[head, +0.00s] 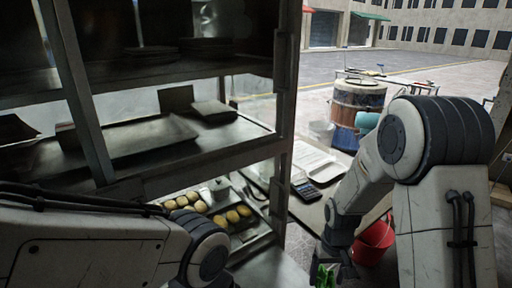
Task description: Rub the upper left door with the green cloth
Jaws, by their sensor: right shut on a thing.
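A green cloth (325,276) shows at the bottom edge, partly cut off by the frame. My right gripper (335,270) is shut on it, low in front of the counter. My left arm comes in from the lower left, but its gripper is outside the picture. A brown barrel oven (357,105) with a pale band stands outside, beyond the counter and well away from my right gripper. I cannot make out an upper left door on it at this size; my right arm is in front of part of that area.
A dark metal shelf rack (288,95) fills the left, with trays and several buns (233,215) on its lower level. A calculator (307,190) and papers (309,158) lie on the counter. A red bucket (373,243) stands behind my right arm. Open paving lies beyond.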

